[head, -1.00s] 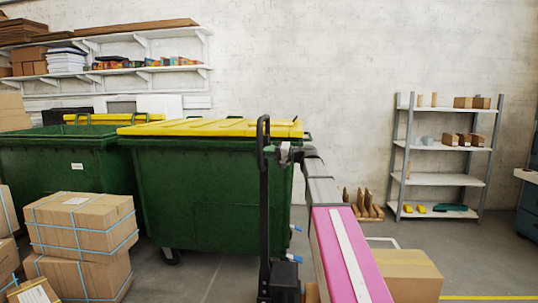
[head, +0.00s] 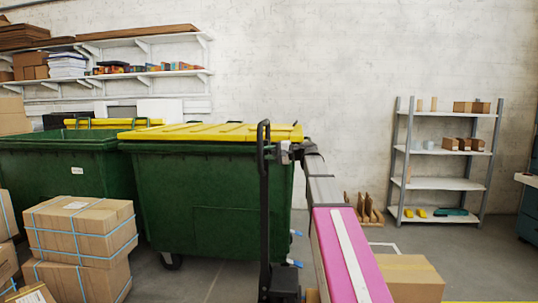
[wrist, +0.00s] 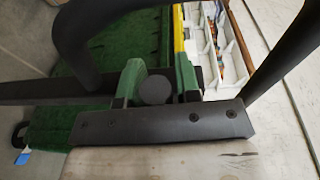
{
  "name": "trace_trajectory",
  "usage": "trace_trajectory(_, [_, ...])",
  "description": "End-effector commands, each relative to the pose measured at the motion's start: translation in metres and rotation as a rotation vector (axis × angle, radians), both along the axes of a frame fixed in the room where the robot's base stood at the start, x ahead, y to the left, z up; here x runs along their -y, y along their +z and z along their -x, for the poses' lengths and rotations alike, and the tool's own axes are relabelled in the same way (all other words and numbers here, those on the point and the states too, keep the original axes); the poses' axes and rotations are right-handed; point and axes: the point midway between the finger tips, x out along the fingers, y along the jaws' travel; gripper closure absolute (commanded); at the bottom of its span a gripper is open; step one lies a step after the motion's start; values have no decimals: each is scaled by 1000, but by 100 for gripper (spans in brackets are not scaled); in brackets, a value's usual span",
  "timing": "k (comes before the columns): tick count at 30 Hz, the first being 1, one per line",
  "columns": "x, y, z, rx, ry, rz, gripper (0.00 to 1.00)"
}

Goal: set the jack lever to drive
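The pallet jack's tall black handle (head: 264,205) stands upright in the middle of the head view, in front of the green bin. My gripper (head: 288,153) is at the right side of the handle's head, too small there to show its fingers. In the wrist view, two greenish fingers of my gripper (wrist: 158,82) stand apart, one on each side of a dark round knob (wrist: 155,91), which looks like the jack lever. A narrow gap seems to show on the right side of the knob. The lever's setting cannot be read.
Green bins with yellow lids (head: 215,190) stand close behind the handle. Strapped boxes (head: 82,228) are stacked at the left. A cardboard box (head: 412,275) lies right of my arm.

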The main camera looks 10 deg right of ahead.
Motion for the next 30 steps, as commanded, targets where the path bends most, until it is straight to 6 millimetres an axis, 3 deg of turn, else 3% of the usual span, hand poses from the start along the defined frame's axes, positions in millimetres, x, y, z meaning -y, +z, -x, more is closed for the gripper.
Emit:
trace_trajectory(14, [9,1,4,1,0,-1,53])
trace_trajectory(30, [90,7,39,1,-1,0,53])
